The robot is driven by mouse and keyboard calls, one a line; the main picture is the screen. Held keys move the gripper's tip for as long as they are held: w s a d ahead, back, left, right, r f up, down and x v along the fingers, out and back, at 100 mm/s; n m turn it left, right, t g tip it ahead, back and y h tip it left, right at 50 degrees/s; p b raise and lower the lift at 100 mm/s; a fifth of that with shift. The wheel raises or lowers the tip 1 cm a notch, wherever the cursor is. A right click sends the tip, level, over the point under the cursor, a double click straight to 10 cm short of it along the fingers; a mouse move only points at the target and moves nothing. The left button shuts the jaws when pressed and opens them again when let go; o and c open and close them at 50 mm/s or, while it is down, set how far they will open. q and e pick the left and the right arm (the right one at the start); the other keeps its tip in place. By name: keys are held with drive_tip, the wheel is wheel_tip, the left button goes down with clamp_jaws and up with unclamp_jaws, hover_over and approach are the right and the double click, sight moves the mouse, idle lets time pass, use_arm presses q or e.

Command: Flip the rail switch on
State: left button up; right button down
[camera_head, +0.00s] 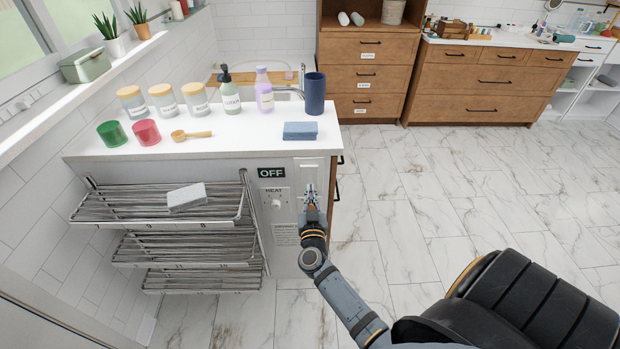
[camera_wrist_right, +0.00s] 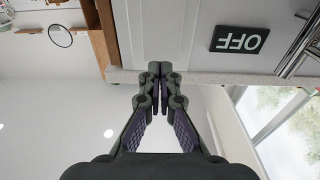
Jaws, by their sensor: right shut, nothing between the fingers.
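The black OFF display (camera_head: 271,173) is on the white end panel of the counter, and it also shows upside down in the wrist view (camera_wrist_right: 239,40). Below it in the head view is a HEAT plate (camera_head: 275,200) with a round knob. A pale raised plate (camera_head: 308,164) sits right of the display; I cannot clearly make out the rail switch, and my gripper covers part of that area. My right gripper (camera_head: 311,188) is in front of the panel, right of the knob, shut and empty. Its closed fingertips (camera_wrist_right: 153,70) show in the wrist view. My left gripper is out of view.
Metal rails (camera_head: 160,205) with a grey-white block (camera_head: 187,197) on them stand left of the panel. The countertop (camera_head: 230,143) above holds bottles, jars, cups, a blue sponge (camera_head: 300,130) and a blue tumbler (camera_head: 315,93). The tiled floor (camera_head: 400,190) to the right is clear.

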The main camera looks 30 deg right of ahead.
sight(310, 171)
drive_tip(key=x, duration=0.6)
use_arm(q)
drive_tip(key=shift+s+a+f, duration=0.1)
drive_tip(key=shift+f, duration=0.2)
use_arm(e)
drive_tip(key=shift+s, duration=0.1)
